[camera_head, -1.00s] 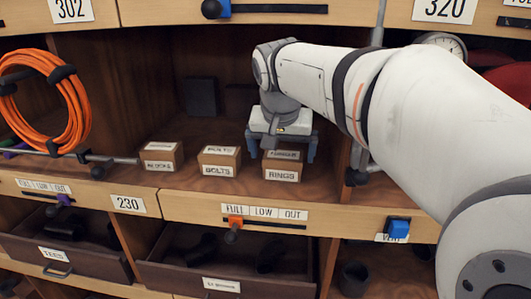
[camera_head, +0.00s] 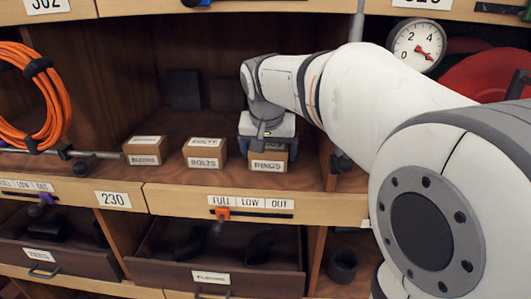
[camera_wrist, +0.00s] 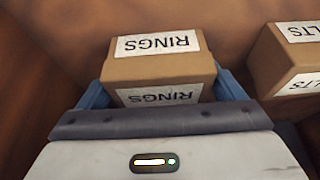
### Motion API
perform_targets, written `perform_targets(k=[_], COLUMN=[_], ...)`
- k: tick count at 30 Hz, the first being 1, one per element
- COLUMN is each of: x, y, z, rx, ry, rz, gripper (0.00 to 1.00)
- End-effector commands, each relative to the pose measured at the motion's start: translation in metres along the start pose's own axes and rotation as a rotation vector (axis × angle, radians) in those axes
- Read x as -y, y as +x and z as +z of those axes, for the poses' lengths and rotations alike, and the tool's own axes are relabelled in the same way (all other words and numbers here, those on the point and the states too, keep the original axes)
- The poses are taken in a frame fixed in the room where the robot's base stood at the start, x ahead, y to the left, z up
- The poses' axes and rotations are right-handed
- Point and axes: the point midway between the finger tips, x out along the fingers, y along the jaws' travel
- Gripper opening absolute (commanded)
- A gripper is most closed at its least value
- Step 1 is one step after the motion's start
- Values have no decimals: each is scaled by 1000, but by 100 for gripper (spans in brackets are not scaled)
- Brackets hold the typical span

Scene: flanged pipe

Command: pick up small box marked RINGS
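The small cardboard box marked RINGS (camera_head: 268,166) stands on the shelf at the right end of a row of boxes. In the wrist view the RINGS box (camera_wrist: 160,70) fills the middle, with its labels upside down. My gripper (camera_head: 268,150) is over this box from above, with one blue finger on each side. In the wrist view my gripper (camera_wrist: 163,88) shows its fingers flanking the box, apparently a little wider than it. The fingertips are partly hidden. The box rests on the shelf.
The BOLTS box (camera_head: 205,155) stands left of the RINGS box with a gap, and another small box (camera_head: 145,151) farther left. A wooden divider (camera_head: 327,165) is close on the right. The shelf's front edge (camera_head: 165,198) has label strips. An orange hose coil (camera_head: 50,105) hangs at left.

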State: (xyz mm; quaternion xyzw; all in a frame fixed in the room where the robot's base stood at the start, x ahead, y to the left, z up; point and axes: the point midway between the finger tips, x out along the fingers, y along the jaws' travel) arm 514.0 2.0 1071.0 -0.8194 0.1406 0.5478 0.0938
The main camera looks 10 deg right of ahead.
Motion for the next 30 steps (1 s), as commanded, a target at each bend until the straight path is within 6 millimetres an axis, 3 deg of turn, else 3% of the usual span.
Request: perform_targets(k=[14,23,30], x=[-1,-1,-1], y=[0,-3,-22], z=[0,-2,-10], rx=[-1,-3,-5], ry=[1,2,3], rz=[0,0,-1], gripper=[50,50,50])
